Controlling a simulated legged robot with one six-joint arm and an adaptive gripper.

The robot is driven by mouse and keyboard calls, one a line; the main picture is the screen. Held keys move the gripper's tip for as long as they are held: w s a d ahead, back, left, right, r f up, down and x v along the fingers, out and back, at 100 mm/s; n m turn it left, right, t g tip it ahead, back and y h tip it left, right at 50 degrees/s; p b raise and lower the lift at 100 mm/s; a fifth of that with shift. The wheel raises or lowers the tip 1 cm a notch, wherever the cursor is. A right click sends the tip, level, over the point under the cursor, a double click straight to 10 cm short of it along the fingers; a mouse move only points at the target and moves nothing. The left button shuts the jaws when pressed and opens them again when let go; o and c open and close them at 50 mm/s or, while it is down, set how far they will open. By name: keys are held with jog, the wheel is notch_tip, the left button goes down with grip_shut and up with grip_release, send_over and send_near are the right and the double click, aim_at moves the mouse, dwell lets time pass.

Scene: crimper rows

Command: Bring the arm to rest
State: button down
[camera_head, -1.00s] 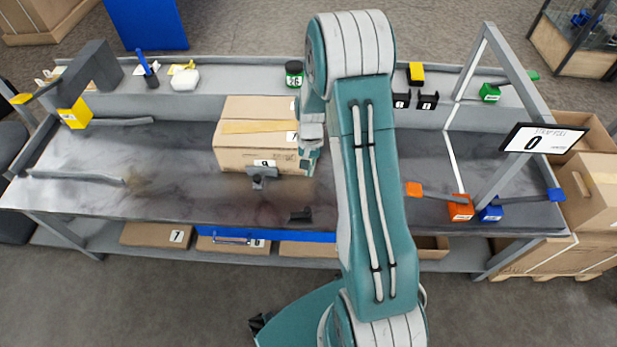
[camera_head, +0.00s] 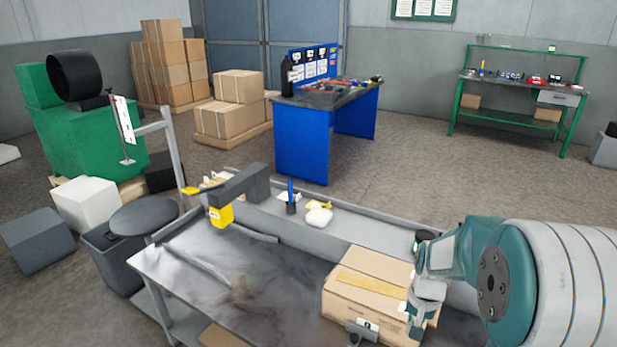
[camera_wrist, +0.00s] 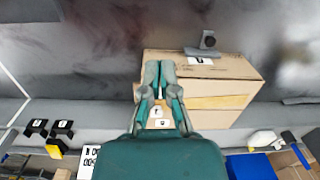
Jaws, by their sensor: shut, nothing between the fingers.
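My gripper (camera_wrist: 160,66) shows in the wrist view with its two fingers together and nothing between them. Its fingertips overlap the left part of a cardboard box (camera_wrist: 225,93) in that view; I cannot tell whether they touch it. In the head view my teal and grey arm enters at the lower right, and its wrist end hides the right side of the same box (camera_head: 362,298). The fingers cannot be made out there.
The box stands on a grey workbench (camera_head: 200,262). A yellow item (camera_head: 220,215) and a white item (camera_head: 319,217) are along the bench's back. A blue bench (camera_head: 300,145) stands behind, with open floor around it. A dark stool (camera_head: 144,216) is at the left.

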jog(key=s+a+r+n+t, duration=0.2)
jog(key=s+a+r+t, duration=0.1)
jog(key=s+r, duration=0.6)
jog(key=s+a+r+n+t, duration=0.2)
jog(key=s+a+r, duration=0.3)
jog(key=s+r, duration=0.4)
jog(key=shift+s+r+n+t+h, duration=0.3)
jog(key=shift+s+r+n+t, duration=0.1)
jog(key=shift+r+t, duration=0.1)
jog(key=c, duration=1.3)
grip_release()
jog(key=shift+w, duration=0.1)
jog(key=shift+c, duration=0.2)
